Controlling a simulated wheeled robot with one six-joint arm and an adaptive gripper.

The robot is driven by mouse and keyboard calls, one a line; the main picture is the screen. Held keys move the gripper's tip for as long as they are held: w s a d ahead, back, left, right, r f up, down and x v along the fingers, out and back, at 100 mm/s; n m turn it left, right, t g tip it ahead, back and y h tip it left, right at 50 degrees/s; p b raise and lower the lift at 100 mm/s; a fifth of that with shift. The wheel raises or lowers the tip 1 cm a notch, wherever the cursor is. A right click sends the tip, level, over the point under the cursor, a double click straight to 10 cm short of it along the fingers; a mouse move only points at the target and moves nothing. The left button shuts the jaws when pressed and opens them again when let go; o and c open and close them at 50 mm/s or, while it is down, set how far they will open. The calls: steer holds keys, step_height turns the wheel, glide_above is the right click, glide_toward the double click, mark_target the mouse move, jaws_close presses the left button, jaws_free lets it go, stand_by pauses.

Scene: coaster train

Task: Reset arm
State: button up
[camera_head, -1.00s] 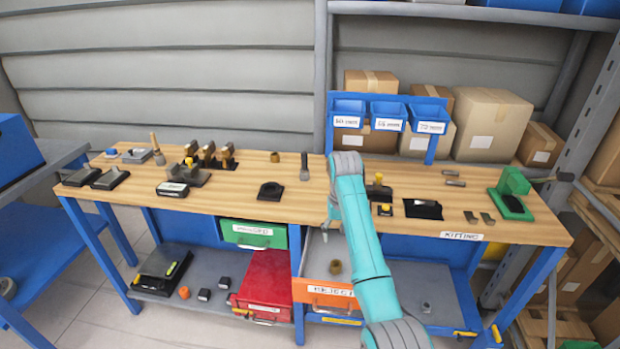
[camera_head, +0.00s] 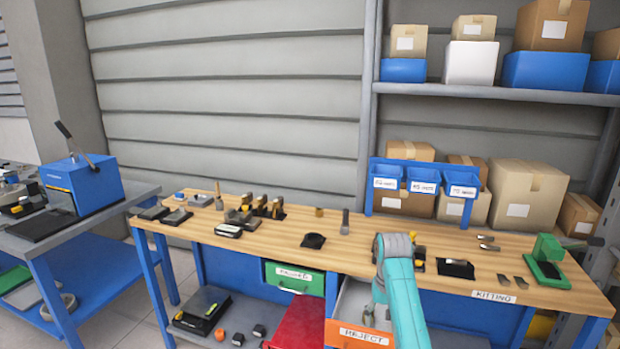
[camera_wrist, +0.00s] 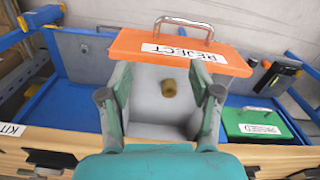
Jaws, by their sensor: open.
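My teal arm reaches over the front of the wooden workbench (camera_head: 200,228) in the head view. My gripper (camera_wrist: 160,105) shows in the wrist view with its two fingers wide apart and nothing between them. It is above the open reject drawer, which has an orange front (camera_wrist: 180,52) with a metal handle. A small brass-coloured part (camera_wrist: 168,88) lies inside the drawer, below and between the fingers and apart from them.
A green drawer (camera_head: 294,278) sits shut left of the reject drawer. Blue bins (camera_head: 423,180) stand at the bench's back. A green fixture (camera_head: 547,262) is at the right end, and several small tools lie along the top. A blue press (camera_head: 85,182) stands on the left table.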

steer(key=s+f+t, duration=0.2)
steer(key=s+f, duration=0.4)
steer(key=f, duration=0.5)
steer(key=s+f+t, duration=0.2)
steer(key=s+f, duration=0.3)
steer(key=f, duration=0.6)
steer(key=s+f+t, duration=0.2)
steer(key=s+f, duration=0.2)
steer(key=s, duration=0.5)
steer(key=s+f+t, duration=0.1)
steer(key=s+f, duration=0.2)
steer(key=s, duration=0.5)
steer(key=s+r+t, duration=0.2)
steer(key=s+r, duration=0.2)
steer(key=s, duration=0.6)
steer(key=s+r+t, duration=0.2)
steer(key=s+r, duration=0.1)
steer(key=s, duration=0.7)
steer(key=s+r+t, duration=0.2)
steer(key=s+r, duration=0.4)
steer(key=r, duration=0.4)
steer(key=s+r+n+t, duration=0.1)
steer(key=s+r, duration=0.6)
steer(key=r, duration=0.3)
steer(key=shift+s+a+r+t, duration=0.2)
steer(key=shift+a+r+t, duration=0.15)
steer(key=shift+r+t, duration=0.05)
